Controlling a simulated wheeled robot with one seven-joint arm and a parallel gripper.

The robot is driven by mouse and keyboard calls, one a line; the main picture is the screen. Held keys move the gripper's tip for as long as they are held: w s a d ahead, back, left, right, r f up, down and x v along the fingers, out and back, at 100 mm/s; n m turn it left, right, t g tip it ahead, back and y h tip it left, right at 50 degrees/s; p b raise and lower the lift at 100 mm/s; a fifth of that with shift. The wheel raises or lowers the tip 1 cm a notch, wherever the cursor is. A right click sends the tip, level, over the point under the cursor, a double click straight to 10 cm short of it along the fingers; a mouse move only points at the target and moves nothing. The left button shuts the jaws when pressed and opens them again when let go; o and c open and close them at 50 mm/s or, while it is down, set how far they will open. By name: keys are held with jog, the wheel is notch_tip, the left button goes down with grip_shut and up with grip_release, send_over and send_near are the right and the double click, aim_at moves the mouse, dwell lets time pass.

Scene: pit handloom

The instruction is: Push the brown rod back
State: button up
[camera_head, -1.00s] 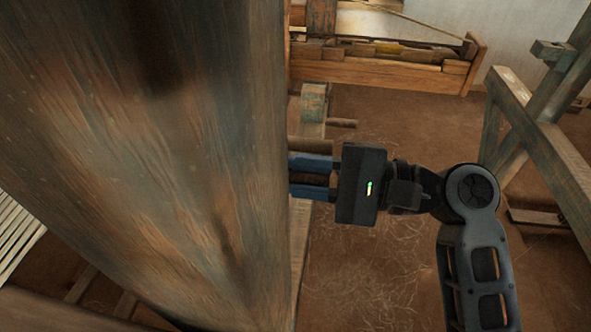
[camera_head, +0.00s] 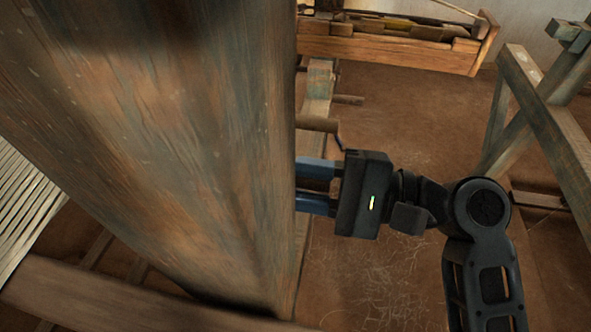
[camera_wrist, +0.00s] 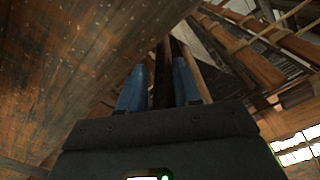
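My gripper (camera_head: 315,186) reaches left behind a big worn wooden post (camera_head: 190,150) in the head view. Its two blue fingers are apart, and the post hides their tips. In the wrist view the fingers (camera_wrist: 160,85) stand apart with a dark brown rod (camera_wrist: 162,70) seen between them. Whether the rod touches either finger is unclear. A lighter brown bar (camera_wrist: 190,68) runs just right of the right finger. In the head view a short brown peg (camera_head: 318,124) sticks out beyond the fingers; whether it is the rod seen in the wrist view is unclear.
Another peg (camera_head: 348,100) sticks out from a narrow beam (camera_head: 319,80) farther back. A wooden trough (camera_head: 390,48) lies at the back. A wooden frame (camera_head: 550,110) stands at right. Bare earth floor (camera_head: 400,115) is open between them.

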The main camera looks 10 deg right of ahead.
jog(key=o, duration=0.3)
dwell(0.5)
